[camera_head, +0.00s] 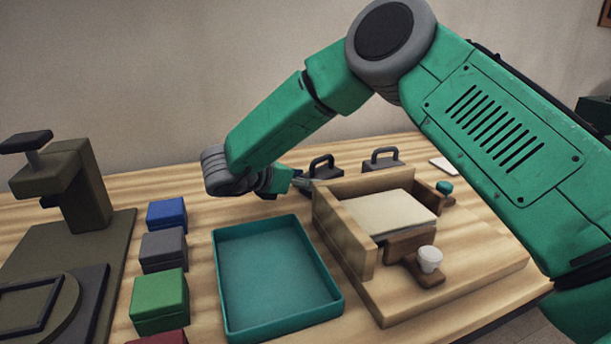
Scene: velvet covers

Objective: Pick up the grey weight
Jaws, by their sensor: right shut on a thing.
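Two dark grey weights with loop handles stand at the back of the table, behind the wooden fixture. The left grey weight (324,171) is beside my right gripper (303,183), and the other weight (382,163) stands to its right, apart from the gripper. My right arm comes in from the right and reaches over the fixture. Its gripper points right, and its fingertips are shut on the left weight. The exact grip is small and partly hidden behind the fixture's wall. My left gripper is not in view.
A wooden fixture (357,243) holds a pale stack (390,212), with a white knob (429,259) in front. A teal tray (334,296) is empty. Blue (167,215), grey (163,250), green (159,300) and red boxes line its left. An olive press (75,185) stands far left.

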